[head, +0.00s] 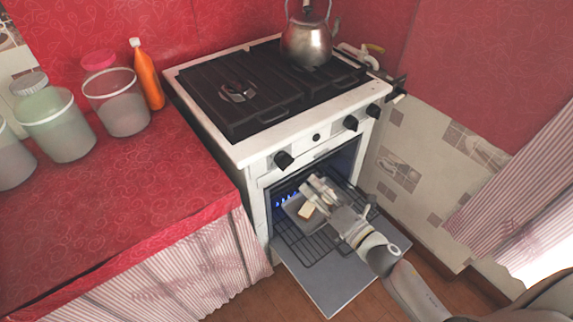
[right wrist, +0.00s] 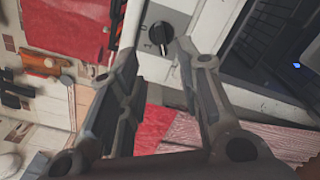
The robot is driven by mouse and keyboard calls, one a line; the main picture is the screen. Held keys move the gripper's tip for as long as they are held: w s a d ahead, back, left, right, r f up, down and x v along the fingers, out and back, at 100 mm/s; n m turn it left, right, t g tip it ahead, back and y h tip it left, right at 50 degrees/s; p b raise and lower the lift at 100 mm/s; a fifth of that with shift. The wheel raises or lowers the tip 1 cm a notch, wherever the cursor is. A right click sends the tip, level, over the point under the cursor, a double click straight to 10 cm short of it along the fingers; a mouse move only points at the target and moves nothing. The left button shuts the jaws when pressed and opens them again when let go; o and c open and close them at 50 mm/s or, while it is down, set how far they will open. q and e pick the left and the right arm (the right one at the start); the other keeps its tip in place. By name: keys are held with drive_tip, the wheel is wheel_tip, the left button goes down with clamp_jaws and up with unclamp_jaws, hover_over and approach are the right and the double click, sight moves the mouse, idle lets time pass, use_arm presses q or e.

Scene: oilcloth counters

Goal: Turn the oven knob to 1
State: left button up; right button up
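The white stove (head: 245,150) has black knobs on its front panel: a left knob (head: 284,160), a middle knob (head: 350,122) and a right knob (head: 373,110). My right gripper (head: 316,188) is in front of the open oven, below the panel and apart from the knobs in the head view. In the right wrist view its fingers (right wrist: 155,55) are spread with nothing between them. A black knob with a pale pointer mark (right wrist: 158,36) shows beyond the fingertips. My left gripper is not in view.
The oven door (head: 345,283) hangs open. A kettle (head: 307,45) stands on the stove top. Jars and an orange bottle (head: 148,78) stand on the red counter (head: 130,190).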

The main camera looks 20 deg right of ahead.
sight(290, 165)
drive_tip(key=p+x, duration=0.1)
drive_tip(key=x, duration=0.9)
drive_tip(key=shift+f, duration=0.1)
clamp_jaws()
